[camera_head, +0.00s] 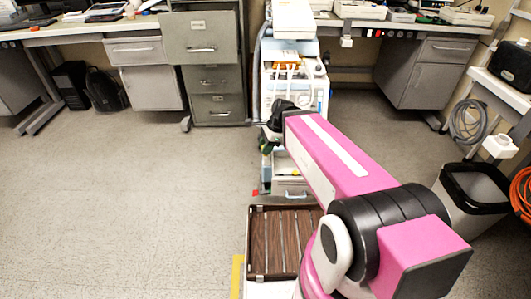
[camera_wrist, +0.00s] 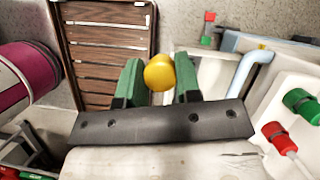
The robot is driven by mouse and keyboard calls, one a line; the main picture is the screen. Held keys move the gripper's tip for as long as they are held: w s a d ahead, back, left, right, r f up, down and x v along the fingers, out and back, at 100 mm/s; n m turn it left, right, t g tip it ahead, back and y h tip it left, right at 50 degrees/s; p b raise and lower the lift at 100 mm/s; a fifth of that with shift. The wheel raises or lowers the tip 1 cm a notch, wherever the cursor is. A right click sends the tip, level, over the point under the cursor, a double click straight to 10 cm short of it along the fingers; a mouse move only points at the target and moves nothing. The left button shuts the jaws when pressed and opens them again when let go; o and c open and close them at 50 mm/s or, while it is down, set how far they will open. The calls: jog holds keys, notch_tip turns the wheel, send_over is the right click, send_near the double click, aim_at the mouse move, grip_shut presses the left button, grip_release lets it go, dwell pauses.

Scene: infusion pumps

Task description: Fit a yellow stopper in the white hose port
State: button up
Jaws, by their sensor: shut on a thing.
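In the wrist view, my gripper (camera_wrist: 158,80) has its green fingers closed on a round yellow stopper (camera_wrist: 160,73), which sits between the fingertips. At the right of that view, a white panel (camera_wrist: 262,158) carries a green fitting (camera_wrist: 300,100) and a red fitting (camera_wrist: 278,138). I cannot make out the white hose port for certain. In the head view, my arm reaches to the wheeled pump cart (camera_head: 292,100), and the stopper is too small or hidden to see.
A brown slatted tray (camera_head: 252,238) lies in front of the cart; it also shows in the wrist view (camera_wrist: 100,60). A grey cabinet (camera_head: 215,85) stands left of the cart. A black-rimmed bin (camera_head: 470,205) stands at the right. The floor at left is clear.

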notch_tip(320, 180, up, 6)
jog(key=shift+r, duration=0.1)
jog(key=shift+w+d+r, duration=0.1)
jog(key=shift+w+d, duration=0.05)
jog(key=shift+w, duration=0.1)
jog(key=w+d, duration=1.8)
jog(key=w, duration=0.3)
jog(key=shift+s+a+f, duration=0.1)
jog(key=shift+a+f, duration=0.05)
jog(key=shift+f, duration=1.15)
jog(key=shift+a+f, duration=0.15)
jog(key=shift+f, duration=1.15)
